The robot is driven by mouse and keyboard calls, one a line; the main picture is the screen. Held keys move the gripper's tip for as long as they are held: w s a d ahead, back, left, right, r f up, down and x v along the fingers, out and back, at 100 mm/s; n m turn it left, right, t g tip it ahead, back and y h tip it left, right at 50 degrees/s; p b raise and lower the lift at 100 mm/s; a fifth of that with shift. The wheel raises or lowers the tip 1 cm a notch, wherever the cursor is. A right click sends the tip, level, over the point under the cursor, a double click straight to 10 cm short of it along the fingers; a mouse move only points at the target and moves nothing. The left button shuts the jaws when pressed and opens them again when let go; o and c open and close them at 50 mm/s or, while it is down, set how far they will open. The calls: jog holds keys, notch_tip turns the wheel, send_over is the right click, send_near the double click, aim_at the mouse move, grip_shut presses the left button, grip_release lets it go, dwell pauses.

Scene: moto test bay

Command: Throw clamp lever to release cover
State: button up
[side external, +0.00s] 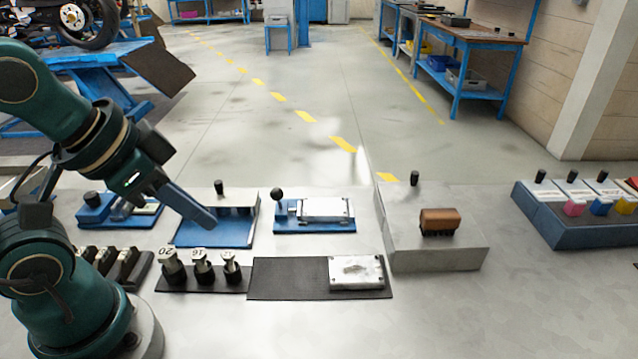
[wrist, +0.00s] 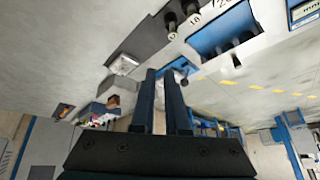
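The clamp fixture has a blue base (side external: 290,228) and stands at mid-table in the side view. A silver cover (side external: 325,208) lies on it. The clamp lever (side external: 277,193) stands up at its left end with a black ball knob. My gripper (side external: 208,222) is left of the lever, apart from it, above another blue-based fixture. In the wrist view my gripper (wrist: 160,73) shows two dark fingers with a narrow gap and nothing between them. Part of a blue base (wrist: 180,63) shows past the fingertips; the lever is not clear there.
A black mat (side external: 290,278) with a silver plate (side external: 357,272) lies in front. Several numbered cylinders (side external: 203,267) stand to its left. A grey block (side external: 440,255) with a brown brush-like piece (side external: 440,221) is right of the clamp.

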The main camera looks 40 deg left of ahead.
aim_at(279, 200)
jog(key=w+m, duration=0.2)
jog(key=m, duration=0.1)
jog(key=w+a+r+m, duration=0.1)
jog(key=w+m, duration=0.1)
jog(key=w+r+m+t+y, duration=0.1)
jog(key=w+m, duration=0.1)
jog(key=m, duration=0.1)
jog(key=shift+w+a+m, duration=0.3)
jog(key=shift+w+a, duration=0.05)
grip_shut()
jog(key=w+d+f+m, duration=0.3)
jog(key=w+f+m, duration=0.1)
jog(key=w+m, duration=0.2)
jog(key=shift+f+m+g+y, duration=0.25)
jog(key=shift+m+g+y, duration=0.05)
jog(key=shift+m, duration=0.4)
jog(key=x, duration=1)
jog(key=shift+s, duration=0.1)
jog(key=shift+s+a+r, duration=0.1)
jog(key=shift+a+r, duration=0.1)
jog(key=shift+a, duration=0.3)
jog(key=shift+s+a+r, duration=0.15)
jog(key=shift+a+r, duration=0.05)
jog(key=shift+a, duration=0.25)
jog(key=shift+s+a+r, duration=0.15)
jog(key=shift+a+r, duration=0.05)
jog(key=shift+a, duration=0.25)
jog(key=shift+s+a+r, duration=0.15)
jog(key=shift+a+r, duration=0.05)
jog(key=shift+a, duration=0.2)
